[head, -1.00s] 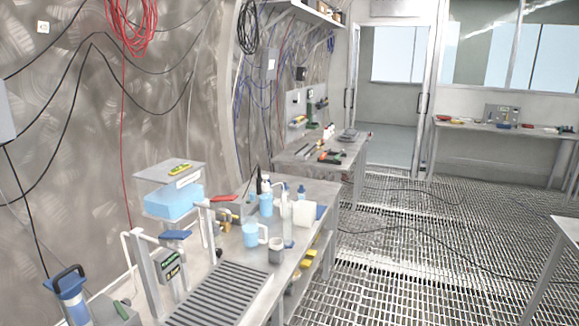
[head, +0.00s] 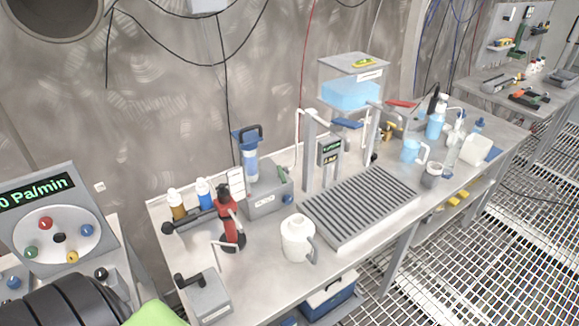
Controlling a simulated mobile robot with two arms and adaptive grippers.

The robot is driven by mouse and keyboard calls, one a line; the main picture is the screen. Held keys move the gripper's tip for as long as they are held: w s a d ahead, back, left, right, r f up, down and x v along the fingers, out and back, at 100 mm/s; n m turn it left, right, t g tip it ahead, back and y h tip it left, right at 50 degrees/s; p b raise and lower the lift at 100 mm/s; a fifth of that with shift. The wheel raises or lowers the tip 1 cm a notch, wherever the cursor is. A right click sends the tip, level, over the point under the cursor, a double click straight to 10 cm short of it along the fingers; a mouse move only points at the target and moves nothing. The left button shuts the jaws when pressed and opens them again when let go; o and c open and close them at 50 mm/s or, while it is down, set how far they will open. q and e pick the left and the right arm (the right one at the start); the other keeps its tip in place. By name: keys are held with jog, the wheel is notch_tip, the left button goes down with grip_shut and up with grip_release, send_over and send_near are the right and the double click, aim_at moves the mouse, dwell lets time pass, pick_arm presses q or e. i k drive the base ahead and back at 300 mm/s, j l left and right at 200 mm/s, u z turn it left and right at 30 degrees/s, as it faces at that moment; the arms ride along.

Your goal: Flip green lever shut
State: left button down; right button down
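A small green lever (head: 284,174) stands tilted on top of a grey box (head: 267,198) in the middle of the workbench. It is right beside an upright blue-and-clear cylinder with a dark handle (head: 249,158). The lever is small in the view, and I cannot tell how far it is turned. A blue knob (head: 288,199) sits on the right side of the same box. Neither of my grippers is in view.
In front of the box are a white jug (head: 298,238) and a red clamp-like tool (head: 229,218). A slatted drain tray (head: 362,208) lies to the right, below a blue lever (head: 348,123). Bottles (head: 177,204) stand left. A gauge panel (head: 55,220) is at far left.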

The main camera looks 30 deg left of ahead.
aim_at(280, 174)
jog(key=i+l+u, duration=0.1)
jog(key=l, duration=0.3)
jog(key=i+l+u, duration=0.1)
jog(key=l, duration=0.3)
jog(key=i+l+u, duration=0.1)
jog(key=i+l, duration=0.15)
jog(key=l, duration=0.15)
jog(key=i+l+u, duration=0.15)
jog(key=l, duration=0.3)
jog(key=i+l+u, duration=0.1)
jog(key=l, duration=0.35)
jog(key=i+l+u, duration=0.1)
jog(key=l, duration=0.35)
